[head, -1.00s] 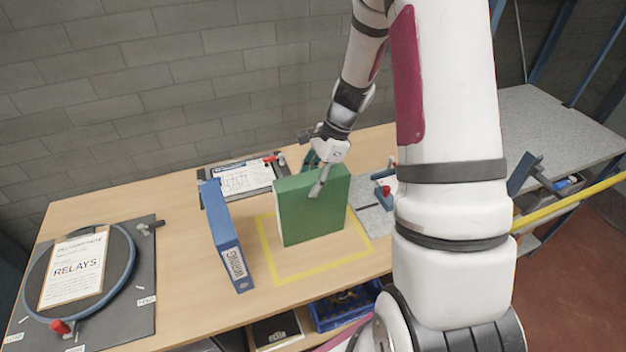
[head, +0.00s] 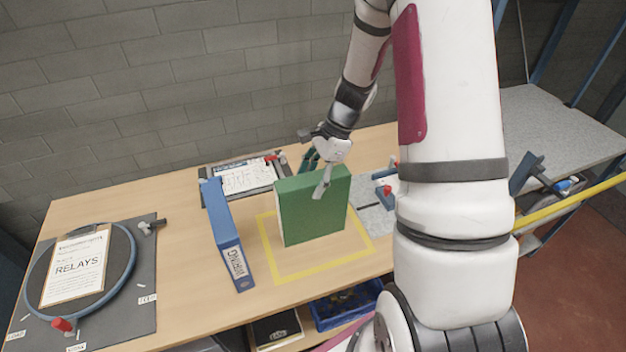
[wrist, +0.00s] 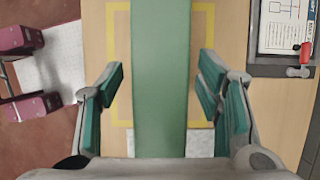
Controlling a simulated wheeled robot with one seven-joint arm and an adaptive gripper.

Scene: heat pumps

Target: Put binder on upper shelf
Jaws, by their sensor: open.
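A green box-like binder (head: 310,212) stands upright on the wooden table inside a yellow outlined square. A blue binder (head: 229,244) with a white spine label stands to its left, apart from it. My gripper (head: 322,180) is above the green binder, with one finger in front of its near face. In the wrist view, my open gripper (wrist: 161,75) has its fingers on both sides of the green binder (wrist: 160,85), with visible gaps at each side. The far finger is partly hidden in the head view. I cannot tell which surface is the upper shelf.
A clipboard labelled RELAYS (head: 76,268) lies on a dark board (head: 140,310) at left. A framed sheet (head: 245,178) lies behind the binders. A blue bin (head: 345,305) sits below the table. A grey surface (head: 555,125) and yellow rail (head: 575,200) are at right.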

